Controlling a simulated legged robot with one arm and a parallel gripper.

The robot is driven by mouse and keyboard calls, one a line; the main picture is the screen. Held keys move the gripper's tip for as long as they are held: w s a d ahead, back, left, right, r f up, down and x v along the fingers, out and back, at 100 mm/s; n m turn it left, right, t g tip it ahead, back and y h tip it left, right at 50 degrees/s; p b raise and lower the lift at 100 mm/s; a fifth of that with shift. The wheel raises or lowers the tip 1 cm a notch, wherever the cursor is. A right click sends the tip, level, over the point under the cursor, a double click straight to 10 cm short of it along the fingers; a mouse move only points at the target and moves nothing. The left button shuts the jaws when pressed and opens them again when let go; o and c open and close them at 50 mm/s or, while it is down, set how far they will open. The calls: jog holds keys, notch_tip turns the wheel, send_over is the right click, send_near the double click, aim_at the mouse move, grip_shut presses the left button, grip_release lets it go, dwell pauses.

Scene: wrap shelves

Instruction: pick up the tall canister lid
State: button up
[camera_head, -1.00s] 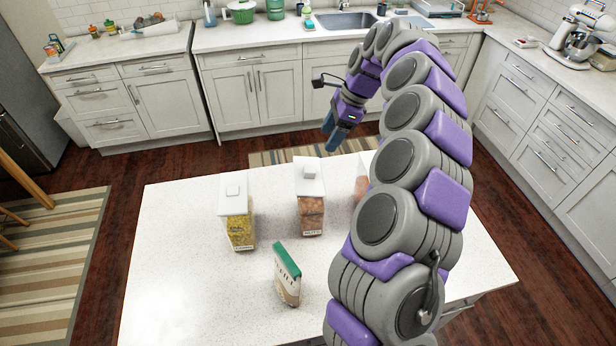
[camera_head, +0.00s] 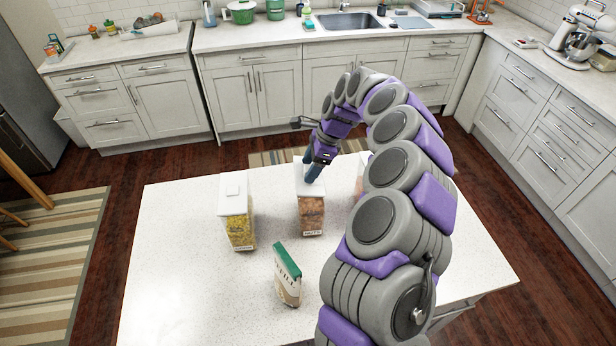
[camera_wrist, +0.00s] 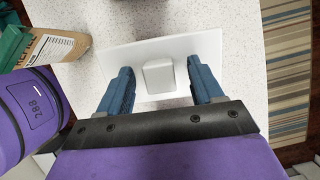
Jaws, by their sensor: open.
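Two clear canisters with flat white lids and square knobs stand on the island, one with yellow contents (camera_head: 240,232) under its lid (camera_head: 233,196), one with brownish contents (camera_head: 311,215). A third canister (camera_head: 361,180) is mostly hidden behind my arm. My gripper (camera_head: 312,169) is at the middle canister's lid (camera_head: 302,187) and covers part of it. In the wrist view, my gripper (camera_wrist: 160,78) is open, its blue fingers either side of the white lid's knob (camera_wrist: 158,77). The lid (camera_wrist: 205,46) lies flat. I cannot tell whether the fingers touch it.
A paper bag with a green top (camera_head: 287,275) stands on the white island (camera_head: 180,290) in front of the canisters; it also shows in the wrist view (camera_wrist: 62,46). The island's left side is clear. Counters with a sink (camera_head: 346,20) line the back wall.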

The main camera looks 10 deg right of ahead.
jog(key=shift+c, duration=0.4)
grip_shut()
dwell(0.4)
